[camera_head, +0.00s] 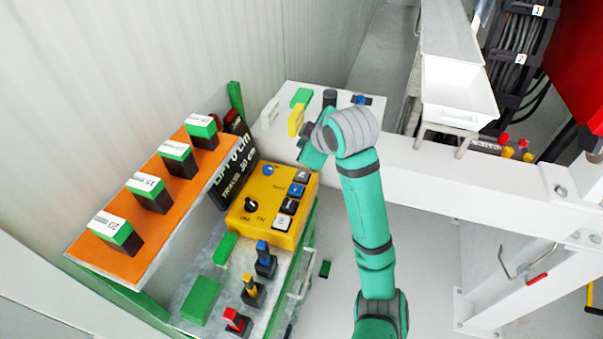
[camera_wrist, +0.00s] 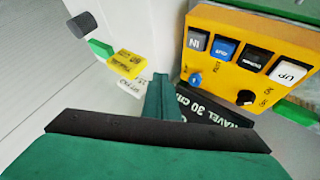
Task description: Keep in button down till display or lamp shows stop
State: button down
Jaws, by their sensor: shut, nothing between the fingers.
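The yellow control box (camera_head: 268,212) stands left of my arm in the head view. My gripper (camera_head: 312,157) is shut and empty, near the box's in-button end. Contact cannot be told.
An orange shelf (camera_head: 125,255) with several green-topped blocks stands at the left. Red, yellow and blue levers (camera_head: 250,290) stand below the box. A white surface (camera_head: 345,110) behind my gripper bears yellow and green blocks. A white beam (camera_head: 480,165) runs right of my arm.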

aim_at(304, 177)
jog(key=shift+f, duration=4.1)
jog(key=shift+f, duration=0.1)
jog(key=shift+f, duration=0.3)
